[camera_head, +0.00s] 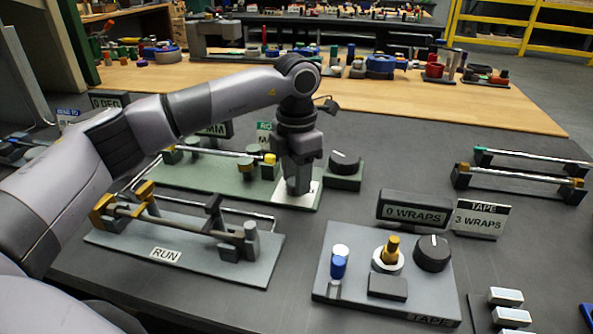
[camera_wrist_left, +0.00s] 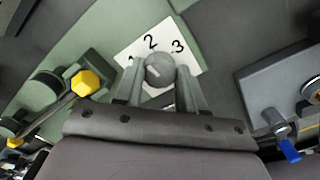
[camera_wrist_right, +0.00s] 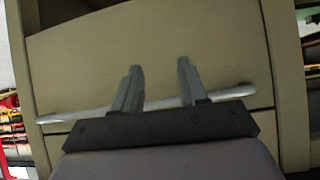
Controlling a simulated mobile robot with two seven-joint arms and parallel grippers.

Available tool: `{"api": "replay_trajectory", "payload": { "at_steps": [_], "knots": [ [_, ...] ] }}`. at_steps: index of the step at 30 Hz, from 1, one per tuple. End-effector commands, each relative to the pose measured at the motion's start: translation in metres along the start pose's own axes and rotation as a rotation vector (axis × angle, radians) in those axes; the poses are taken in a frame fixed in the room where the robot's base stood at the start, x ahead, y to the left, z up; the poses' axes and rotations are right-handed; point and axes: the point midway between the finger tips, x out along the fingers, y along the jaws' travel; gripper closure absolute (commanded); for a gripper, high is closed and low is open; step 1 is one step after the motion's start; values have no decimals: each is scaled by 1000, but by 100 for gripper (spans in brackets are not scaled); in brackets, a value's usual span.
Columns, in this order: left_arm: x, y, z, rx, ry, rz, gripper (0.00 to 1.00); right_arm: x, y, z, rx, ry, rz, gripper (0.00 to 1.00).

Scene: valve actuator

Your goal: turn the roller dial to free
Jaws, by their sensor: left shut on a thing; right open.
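In the left wrist view a round grey dial knob (camera_wrist_left: 160,70) with a light pointer mark sits on a white plate (camera_wrist_left: 188,55) showing 2 and 3. My left gripper (camera_wrist_left: 160,85) is shut on this knob, one finger on each side. In the head view the same gripper (camera_head: 299,188) points down at the white plate (camera_head: 312,192) on a green base (camera_head: 190,180); the knob is hidden there. My right gripper (camera_wrist_right: 155,90) is open and empty, before a beige panel.
A black dial (camera_head: 345,160) stands on a green block right of my left gripper. In front are the RUN fixture (camera_head: 200,245) and the TAPE base (camera_head: 330,285) with its black knob (camera_head: 432,252). A silver bar (camera_wrist_right: 80,116) crosses the right wrist view.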

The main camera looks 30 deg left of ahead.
Motion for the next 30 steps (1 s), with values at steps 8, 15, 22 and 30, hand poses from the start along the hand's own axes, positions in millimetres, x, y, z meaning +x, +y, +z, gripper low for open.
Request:
{"api": "replay_trajectory", "payload": {
  "at_steps": [8,15,22,30],
  "knots": [
    [-2,1,0,-263,0,1,91,-4,1,-2,-3,-4,3,57],
    [-2,1,0,-491,0,1,91,-7,2,-7,-6,0,5,57],
    [-2,1,0,-709,-1,1,91,-10,3,-10,-10,3,8,57],
    [-2,2,-1,-963,-1,0,91,-13,4,-12,-15,3,11,57]
  ]
}}
